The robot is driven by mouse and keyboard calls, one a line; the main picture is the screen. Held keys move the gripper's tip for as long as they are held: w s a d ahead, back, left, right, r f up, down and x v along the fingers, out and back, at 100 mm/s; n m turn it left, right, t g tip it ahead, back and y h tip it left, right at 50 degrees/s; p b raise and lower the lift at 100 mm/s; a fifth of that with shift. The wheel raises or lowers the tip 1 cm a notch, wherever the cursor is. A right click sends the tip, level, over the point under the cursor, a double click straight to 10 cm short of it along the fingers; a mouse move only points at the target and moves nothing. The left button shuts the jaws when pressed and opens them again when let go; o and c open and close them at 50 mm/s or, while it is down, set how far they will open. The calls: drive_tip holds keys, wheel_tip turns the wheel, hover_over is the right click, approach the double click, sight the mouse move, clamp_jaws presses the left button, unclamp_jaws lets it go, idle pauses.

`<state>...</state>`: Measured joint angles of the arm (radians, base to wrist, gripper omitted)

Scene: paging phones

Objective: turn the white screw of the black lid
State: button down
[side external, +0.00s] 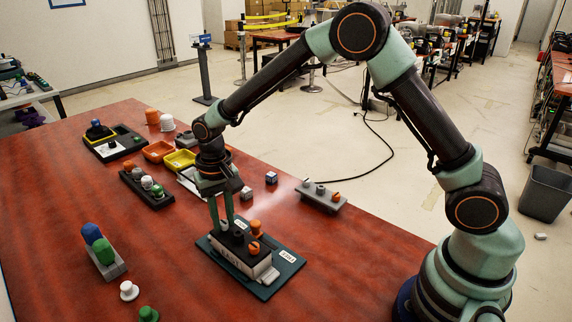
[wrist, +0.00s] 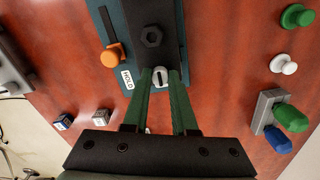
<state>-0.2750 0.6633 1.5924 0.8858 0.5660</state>
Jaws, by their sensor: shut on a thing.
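The black lid (side external: 240,243) sits on a pale block on a dark teal plate (side external: 268,290) in the side view. The black lid also shows at the top of the wrist view (wrist: 143,14), with a black hexagonal knob (wrist: 151,36) on it. The white screw (wrist: 160,77), with a slotted head, is between the two green fingertips of my gripper (wrist: 160,73). My gripper (side external: 222,227) points down over the lid's far left end in the side view and is shut on the screw. The screw is hidden there by the fingers.
An orange knob (wrist: 112,57) stands beside the lid near a HOLD label. A grey block with a green and a blue peg (side external: 104,262) stands at left. Small cubes (side external: 271,178) and a grey rack (side external: 322,197) lie behind. Yellow (side external: 180,160) and orange trays stand at the back.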

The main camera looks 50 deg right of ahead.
sight(225, 221)
drive_tip(key=c, duration=0.7)
unclamp_jaws()
drive_tip(key=shift+r, duration=0.15)
wheel_tip(225, 221, up, 12)
drive_tip(key=shift+f, duration=0.1)
drive_tip(key=s+d+r+n+t, duration=0.2)
drive_tip(key=s+d+r+t, duration=0.1)
drive_tip(key=s+d+r, duration=0.45)
drive_tip(key=s+d+t, duration=0.1)
drive_tip(key=s, duration=0.2)
drive_tip(key=s+d+n, duration=0.1)
drive_tip(key=s+d, duration=0.1)
drive_tip(key=s, duration=0.1)
drive_tip(key=s+d+f+t, duration=0.1)
drive_tip(key=s+d, duration=0.1)
drive_tip(key=s, duration=0.1)
drive_tip(key=shift+d+t, duration=0.1)
drive_tip(key=shift+t, duration=0.2)
